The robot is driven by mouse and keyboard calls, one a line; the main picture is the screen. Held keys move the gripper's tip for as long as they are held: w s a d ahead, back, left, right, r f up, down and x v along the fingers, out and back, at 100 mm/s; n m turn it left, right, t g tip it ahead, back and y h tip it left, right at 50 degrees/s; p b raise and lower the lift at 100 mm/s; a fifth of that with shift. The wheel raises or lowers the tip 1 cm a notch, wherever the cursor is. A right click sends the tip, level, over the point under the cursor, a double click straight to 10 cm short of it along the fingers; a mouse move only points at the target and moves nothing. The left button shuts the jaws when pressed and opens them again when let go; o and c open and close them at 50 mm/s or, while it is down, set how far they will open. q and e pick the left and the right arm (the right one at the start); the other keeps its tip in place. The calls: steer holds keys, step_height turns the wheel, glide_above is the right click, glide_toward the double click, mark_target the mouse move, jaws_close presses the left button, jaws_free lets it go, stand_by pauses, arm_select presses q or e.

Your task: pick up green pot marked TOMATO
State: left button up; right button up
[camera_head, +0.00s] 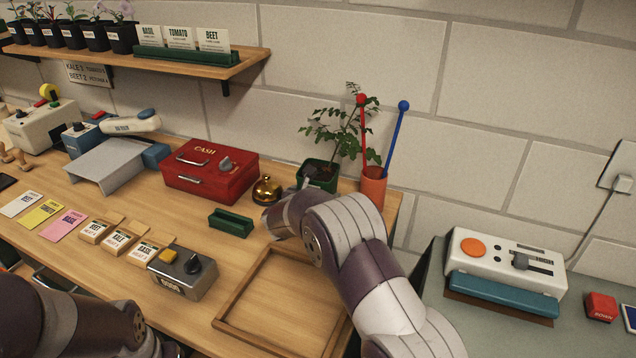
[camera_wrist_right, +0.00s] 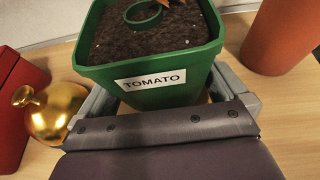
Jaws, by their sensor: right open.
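The green pot marked TOMATO (camera_wrist_right: 152,78) fills the upper middle of the right wrist view, upright, with dark soil and a white label facing me. In the head view the pot (camera_head: 322,170) stands at the back of the wooden counter with a leafy plant in it, partly hidden by my right gripper. My right gripper (camera_wrist_right: 165,92) is open, with one finger on each side of the pot. I cannot tell whether the fingers touch it. In the head view only part of my left arm shows at bottom left; its gripper is out of view.
A gold bell (camera_head: 267,189) and red cash box (camera_head: 210,170) stand left of the pot. An orange cup (camera_head: 373,187) with red and blue sticks stands close on its right. An empty wooden tray (camera_head: 284,305) lies in front.

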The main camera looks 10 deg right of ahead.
steer(key=shift+w+d+f, duration=0.25)
steer(key=shift+w+d, duration=0.05)
steer(key=shift+w, duration=0.15)
steer(key=shift+s+a+r, duration=0.1)
steer(key=c, duration=1.1)
